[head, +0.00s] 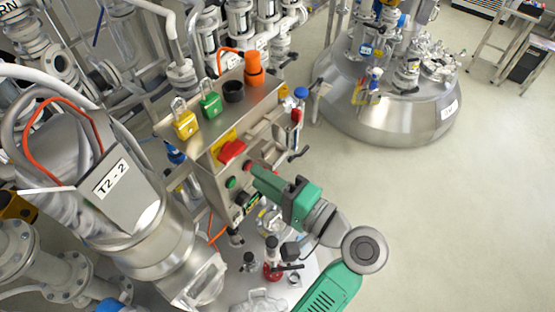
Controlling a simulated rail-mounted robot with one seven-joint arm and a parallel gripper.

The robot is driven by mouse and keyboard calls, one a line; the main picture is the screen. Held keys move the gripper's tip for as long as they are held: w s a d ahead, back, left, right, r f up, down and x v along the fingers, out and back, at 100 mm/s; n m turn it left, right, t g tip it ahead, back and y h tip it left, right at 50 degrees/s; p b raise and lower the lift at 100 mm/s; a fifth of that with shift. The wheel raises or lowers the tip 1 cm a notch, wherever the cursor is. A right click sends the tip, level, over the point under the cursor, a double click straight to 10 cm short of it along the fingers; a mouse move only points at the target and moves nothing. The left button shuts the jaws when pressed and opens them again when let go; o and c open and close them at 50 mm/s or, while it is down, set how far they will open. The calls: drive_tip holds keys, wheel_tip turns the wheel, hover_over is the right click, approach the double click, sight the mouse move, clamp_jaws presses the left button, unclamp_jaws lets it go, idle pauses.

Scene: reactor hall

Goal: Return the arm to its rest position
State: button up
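My gripper (272,184), green with dark parts, is at the middle of the head view. It points up and left at the front of a steel control box (212,188). Its tip is close to a red button (247,167) on that box; I cannot tell whether it touches. My green and grey arm reaches in from the lower right. The fingers overlap in this view, so their opening is unclear. I see nothing held in them.
Yellow (185,121) and green padlocks (210,101), a black cup and an orange cylinder (253,68) stand on the box. A red switch (232,150) is on its slope. Open floor (460,220) lies right.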

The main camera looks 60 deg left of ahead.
idle(0.3)
drive_tip(key=w+d+r+m+t+h, duration=0.1)
drive_tip(key=w+d+r+t+h, duration=0.2)
drive_tip(key=w+d+r+t, duration=0.65)
drive_tip(key=w+d+r+m+t+h, duration=0.15)
drive_tip(key=w+d+r+t, duration=0.25)
drive_tip(key=w+r+t, duration=0.6)
drive_tip(key=s+d+r+m+t+h, duration=0.1)
drive_tip(key=s+d+r+t+h, duration=0.35)
drive_tip(key=d+r+t, duration=0.2)
drive_tip(key=s+d+r+m+t+h, duration=0.1)
drive_tip(key=s+d+r+t+h, duration=0.35)
drive_tip(key=d+r, duration=0.3)
wheel_tip(320, 180, up, 14)
drive_tip(key=s+d+t+h+p, duration=0.1)
drive_tip(key=d+h+p, duration=0.1)
drive_tip(key=p, duration=1)
drive_tip(key=shift+s+h, duration=0.15)
drive_tip(key=shift+h, duration=0.2)
